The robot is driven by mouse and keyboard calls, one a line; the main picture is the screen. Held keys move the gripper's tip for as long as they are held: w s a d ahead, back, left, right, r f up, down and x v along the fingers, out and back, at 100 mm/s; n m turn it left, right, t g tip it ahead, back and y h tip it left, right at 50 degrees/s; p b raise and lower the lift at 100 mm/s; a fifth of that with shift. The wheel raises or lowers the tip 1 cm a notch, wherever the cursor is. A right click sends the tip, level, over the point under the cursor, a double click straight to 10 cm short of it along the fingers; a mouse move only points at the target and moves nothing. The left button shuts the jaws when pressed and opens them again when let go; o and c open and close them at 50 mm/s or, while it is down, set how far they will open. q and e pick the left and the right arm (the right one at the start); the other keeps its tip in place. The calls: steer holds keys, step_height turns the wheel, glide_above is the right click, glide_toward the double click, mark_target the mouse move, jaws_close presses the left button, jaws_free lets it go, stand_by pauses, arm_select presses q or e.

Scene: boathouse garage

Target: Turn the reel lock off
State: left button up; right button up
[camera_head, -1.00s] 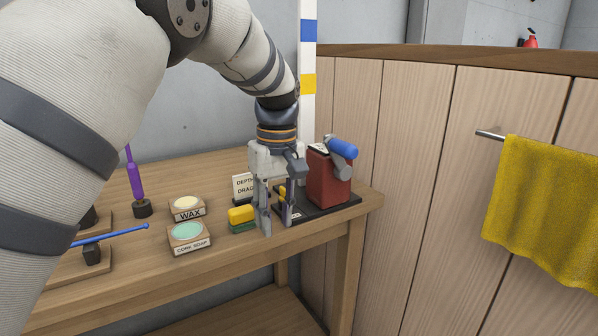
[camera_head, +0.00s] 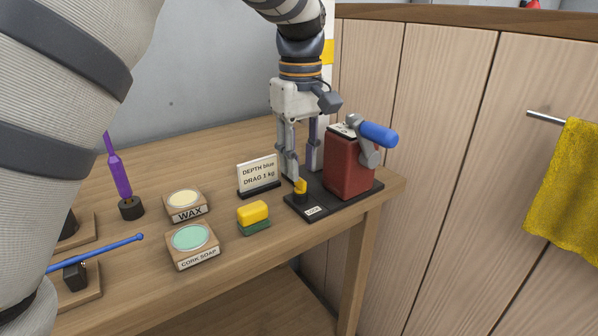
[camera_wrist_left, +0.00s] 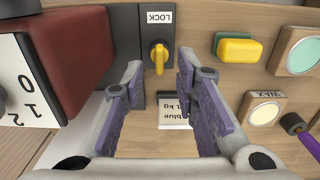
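The reel lock is a small yellow knob (camera_head: 300,187) on a black base (camera_head: 335,204) with a white LOCK label (camera_head: 313,211) in front of it. In the left wrist view the knob (camera_wrist_left: 159,57) has an elongated handle, and the LOCK label (camera_wrist_left: 160,17) lies beside it. My left gripper (camera_head: 303,170) points down just behind the knob, beside the red reel box (camera_head: 346,165). In the left wrist view its purple-padded fingers (camera_wrist_left: 157,85) are apart with nothing between them. I cannot tell whether a finger touches the knob. My right gripper is not in view.
The red box carries a blue-handled crank (camera_head: 378,134). A DEPTH/DRAG sign (camera_head: 258,174), a yellow-green sponge (camera_head: 253,217), wax (camera_head: 185,203) and cork soap (camera_head: 192,244) stand to the left on the wooden bench (camera_head: 225,275). A wooden wall is at right.

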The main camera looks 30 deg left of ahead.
mark_target(300, 185)
arm_select(q)
steer(key=shift+f, duration=1.6)
steer(key=shift+c, duration=0.6)
jaws_close()
